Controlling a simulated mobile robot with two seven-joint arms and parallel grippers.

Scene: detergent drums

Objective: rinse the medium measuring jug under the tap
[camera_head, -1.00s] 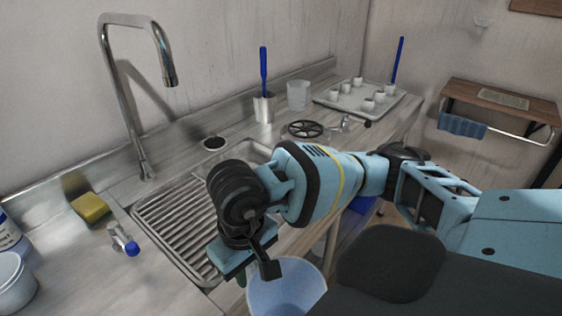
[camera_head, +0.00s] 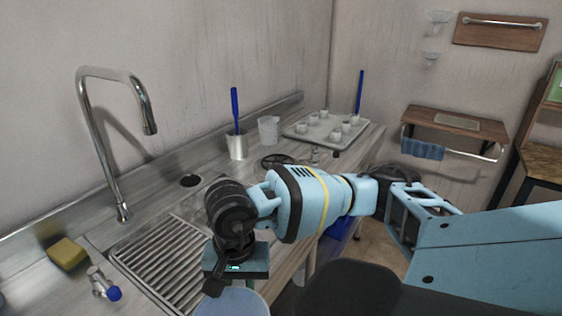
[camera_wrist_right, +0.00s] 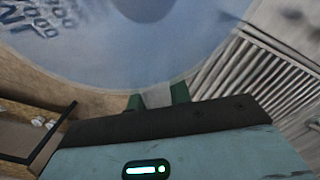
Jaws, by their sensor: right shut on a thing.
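A pale blue, see-through jug (camera_head: 232,303) shows at the bottom edge of the head view, partly cut off. My right gripper (camera_wrist_right: 158,97) is shut on it, with green fingertips either side of a pale part, probably its handle. The jug's wide body (camera_wrist_right: 150,50) with lettering fills the top of the right wrist view. The chrome tap (camera_head: 112,150) stands behind the sink; its spout end is left of and beyond my right gripper. The jug is apart from the spout, in front of the ribbed drainer (camera_head: 155,262). I cannot tell its size class. My left gripper is out of view.
A yellow sponge (camera_head: 68,254) and a small blue-capped item (camera_head: 103,285) lie left of the drainer. A clear jug (camera_head: 268,130), a metal pot (camera_head: 237,145) with a blue brush and a tray (camera_head: 300,128) of small cups stand further back. My right arm hides part of the sink.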

